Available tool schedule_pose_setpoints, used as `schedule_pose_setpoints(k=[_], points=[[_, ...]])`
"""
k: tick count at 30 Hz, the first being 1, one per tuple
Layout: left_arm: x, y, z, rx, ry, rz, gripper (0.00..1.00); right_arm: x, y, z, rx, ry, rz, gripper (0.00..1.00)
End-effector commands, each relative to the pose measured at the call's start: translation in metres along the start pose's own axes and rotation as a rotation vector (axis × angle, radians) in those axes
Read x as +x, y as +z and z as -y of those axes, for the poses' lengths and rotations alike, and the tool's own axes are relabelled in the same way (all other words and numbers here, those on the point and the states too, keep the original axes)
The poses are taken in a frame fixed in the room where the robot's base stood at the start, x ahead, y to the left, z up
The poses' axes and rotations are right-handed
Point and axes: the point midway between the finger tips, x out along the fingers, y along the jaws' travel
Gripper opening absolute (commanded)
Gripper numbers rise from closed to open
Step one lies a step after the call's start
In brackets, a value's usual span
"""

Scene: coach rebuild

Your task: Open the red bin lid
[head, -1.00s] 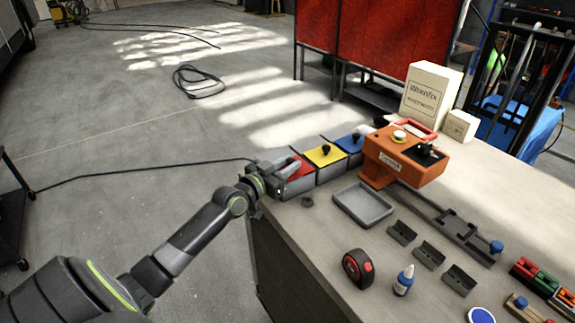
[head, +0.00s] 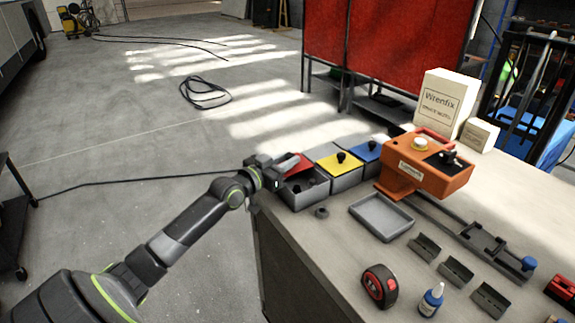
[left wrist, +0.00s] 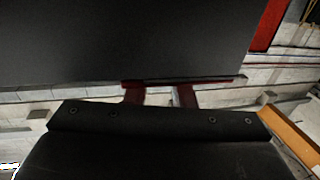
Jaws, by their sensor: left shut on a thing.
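The red bin lid (head: 296,166) is tilted up at the left end of the row of small grey bins on the bench. Below it, the grey bin (head: 298,196) shows its dark inside at the front. My left gripper (head: 284,166) is at the lid's left side and is shut on it; the fingers hide the grip point. In the left wrist view, dark surfaces fill most of the picture, and small red parts (left wrist: 133,93) show between them. My right gripper is not in view.
Bins with a yellow lid (head: 338,163) and a blue lid (head: 366,151) stand beside it, both closed. An orange machine (head: 425,168) and a grey tray (head: 381,217) are to the right. A small dark ring (head: 321,212) lies in front of the bins.

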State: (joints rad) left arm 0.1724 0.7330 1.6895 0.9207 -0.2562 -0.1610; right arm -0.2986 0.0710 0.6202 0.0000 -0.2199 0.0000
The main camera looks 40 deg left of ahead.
Motion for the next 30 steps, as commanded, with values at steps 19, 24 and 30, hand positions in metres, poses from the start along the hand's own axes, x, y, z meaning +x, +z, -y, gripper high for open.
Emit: schedule_pose_setpoints(k=[19,24,30], points=[[-0.001,0.000,0.000,0.001,0.000,0.002,0.45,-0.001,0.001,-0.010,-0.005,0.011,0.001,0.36],[-0.015,0.000,0.001,0.002,-0.001,0.004,0.45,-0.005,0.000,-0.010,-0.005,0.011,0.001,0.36],[-0.049,-0.002,0.001,0.004,-0.001,0.007,0.45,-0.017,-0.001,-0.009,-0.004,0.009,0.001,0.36]])
